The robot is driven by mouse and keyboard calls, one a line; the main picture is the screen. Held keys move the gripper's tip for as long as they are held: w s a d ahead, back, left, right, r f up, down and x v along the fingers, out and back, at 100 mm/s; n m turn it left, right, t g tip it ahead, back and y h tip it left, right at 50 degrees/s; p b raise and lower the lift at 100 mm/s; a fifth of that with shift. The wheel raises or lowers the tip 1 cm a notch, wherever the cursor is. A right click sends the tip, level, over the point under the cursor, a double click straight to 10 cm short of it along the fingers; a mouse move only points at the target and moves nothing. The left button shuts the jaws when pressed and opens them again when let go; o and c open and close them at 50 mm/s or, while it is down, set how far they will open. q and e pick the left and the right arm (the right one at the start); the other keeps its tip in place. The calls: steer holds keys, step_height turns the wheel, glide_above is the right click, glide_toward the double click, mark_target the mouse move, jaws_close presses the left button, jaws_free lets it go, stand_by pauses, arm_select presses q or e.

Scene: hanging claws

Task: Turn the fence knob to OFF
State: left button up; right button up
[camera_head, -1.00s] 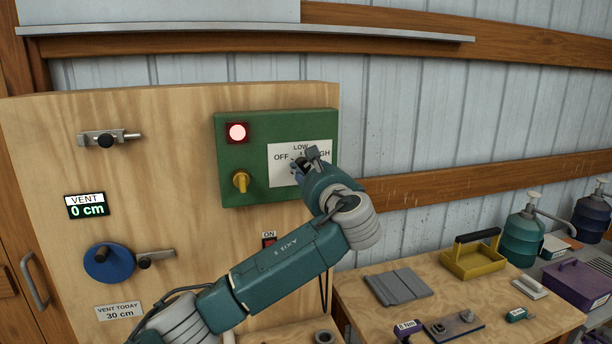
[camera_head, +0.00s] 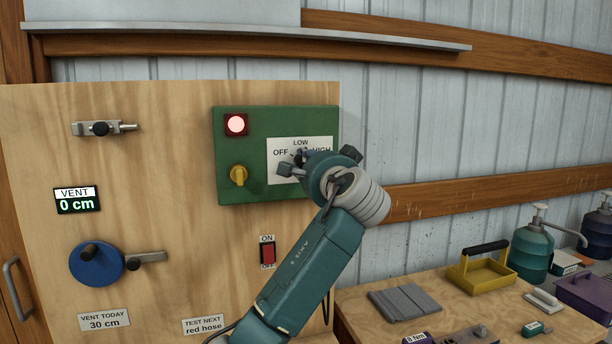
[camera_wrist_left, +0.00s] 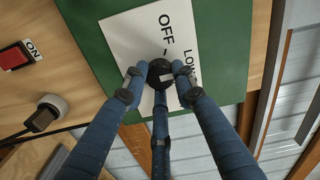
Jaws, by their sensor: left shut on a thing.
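The fence knob is a small black round knob (camera_wrist_left: 160,72) on a white label plate (camera_wrist_left: 120,30). The plate is on the green box (camera_head: 268,117) and reads OFF, LOW and HIGH. My left gripper (camera_head: 302,160) is at the plate and hides most of the knob in the head view. In the left wrist view its three blue fingers (camera_wrist_left: 160,85) close around the knob from several sides. A pale mark shows on the knob, but I cannot tell which label it points to. My right gripper is not in view.
The green box also carries a lit red lamp (camera_head: 236,125) and a yellow knob (camera_head: 238,176). A red ON/OFF switch (camera_head: 268,253) sits below, close to my left arm. A blue crank wheel (camera_head: 96,265) is at the left. A bench (camera_head: 455,300) stands at the right.

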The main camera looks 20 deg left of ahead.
arm_select(q)
steer(key=shift+f+n+b, duration=0.2)
steer(key=shift+n+b, duration=2.05)
steer(key=shift+n, duration=3.75)
steer(key=o, duration=1.2)
steer(key=shift+c, duration=0.2)
steer(key=shift+r, duration=0.15)
steer(key=v, duration=0.7)
steer(key=shift+s+d, duration=0.25)
